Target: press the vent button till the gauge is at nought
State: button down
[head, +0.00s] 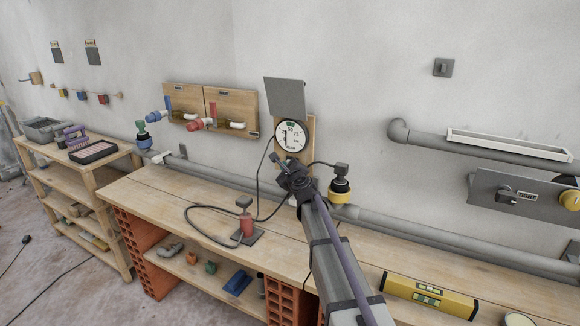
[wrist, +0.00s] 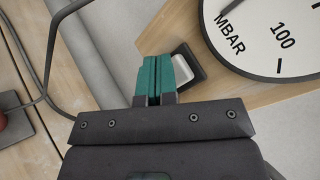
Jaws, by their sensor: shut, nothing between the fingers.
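The round white gauge (head: 291,136) hangs on a wooden board on the wall. It also shows at the upper right in the wrist view (wrist: 285,28), cut off, with "MBAR" and "100" readable. I cannot read the needle surely. A pale button in a dark frame (wrist: 190,66) sits on the board beside the gauge. It is hidden behind my gripper in the head view. My gripper (head: 277,161) is shut and empty; its teal fingertips (wrist: 154,76) overlap the button's left side in the wrist view. I cannot tell whether they touch it.
The workbench (head: 145,193) runs below, with a red hand pump-like device (head: 246,222) and its black hose. A black and yellow fitting (head: 341,186) stands just right of my gripper. A yellow level (head: 430,296) lies at the front right. Grey pipe (head: 430,236) runs along the wall.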

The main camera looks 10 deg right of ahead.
jog(key=shift+w+d, duration=0.25)
jog(key=shift+w, duration=0.05)
dwell(0.4)
dwell(0.3)
jog(key=shift+s+a, duration=0.6)
jog(key=shift+s, duration=0.1)
jog(key=s+a, duration=0.1)
jog(key=s, duration=0.1)
jog(key=s+a, duration=0.2)
jog(key=shift+a, duration=0.1)
dwell(0.5)
